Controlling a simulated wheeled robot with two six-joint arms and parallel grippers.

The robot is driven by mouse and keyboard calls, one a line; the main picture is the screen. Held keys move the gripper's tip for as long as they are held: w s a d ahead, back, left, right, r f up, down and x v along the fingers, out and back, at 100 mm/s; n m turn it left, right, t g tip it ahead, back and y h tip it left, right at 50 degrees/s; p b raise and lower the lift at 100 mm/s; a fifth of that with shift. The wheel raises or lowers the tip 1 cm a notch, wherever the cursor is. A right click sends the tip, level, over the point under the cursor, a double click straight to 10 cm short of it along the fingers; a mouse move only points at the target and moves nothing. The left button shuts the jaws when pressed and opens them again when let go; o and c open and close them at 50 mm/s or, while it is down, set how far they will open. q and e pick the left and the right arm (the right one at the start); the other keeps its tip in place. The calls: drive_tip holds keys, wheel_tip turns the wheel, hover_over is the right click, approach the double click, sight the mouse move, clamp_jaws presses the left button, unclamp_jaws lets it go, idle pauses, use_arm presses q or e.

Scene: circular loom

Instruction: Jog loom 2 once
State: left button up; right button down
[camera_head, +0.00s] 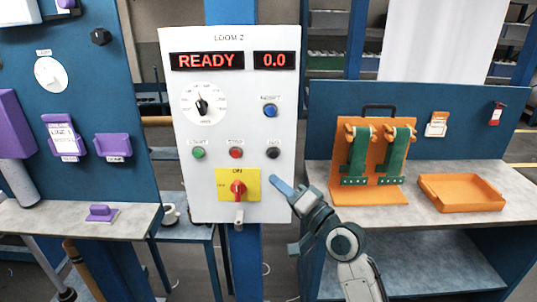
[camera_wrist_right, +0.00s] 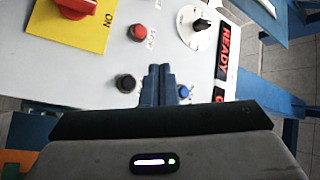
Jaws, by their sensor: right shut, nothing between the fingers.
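The white LOOM 2 panel (camera_head: 225,130) shows READY (camera_head: 207,61) and 0.0 (camera_head: 274,60) in red. Below are a dial (camera_head: 203,106), a blue button (camera_head: 270,111) and a row of green (camera_head: 198,153), red (camera_head: 236,153) and black (camera_head: 273,152) buttons. The black button's label looks like JOG. A red rotary switch (camera_head: 238,188) sits on a yellow plate. My right gripper (camera_head: 273,179) is shut and empty, its tips just below the black button in the head view. In the wrist view its tips (camera_wrist_right: 157,70) lie beside the black button (camera_wrist_right: 126,84), apparently not on it. My left gripper is out of view.
A right bench (camera_head: 440,213) holds an orange stand (camera_head: 368,190) with green straps and an orange tray (camera_head: 461,193). A left blue board (camera_head: 85,95) carries purple holders (camera_head: 113,147) above a grey shelf (camera_head: 75,219). A padlock-like grey piece (camera_head: 239,218) hangs under the switch.

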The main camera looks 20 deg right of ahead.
drive_tip(key=shift+w, duration=0.1)
drive_tip(key=b, duration=0.3)
approach(274, 154)
drive_tip(key=shift+w+a+r, duration=0.25)
drive_tip(key=shift+w+a, duration=0.45)
drive_tip(key=shift+a, duration=0.05)
drive_tip(key=shift+w+a+r, duration=0.3)
drive_tip(key=shift+w+a, duration=0.4)
drive_tip(key=shift+a, duration=0.1)
drive_tip(key=shift+w+a+r, duration=0.25)
drive_tip(key=shift+w+a, duration=0.45)
drive_tip(key=shift+a, duration=0.05)
drive_tip(key=shift+w+d+b, duration=0.1)
drive_tip(key=shift+w+b, duration=0.25)
drive_tip(key=shift+w, duration=0.05)
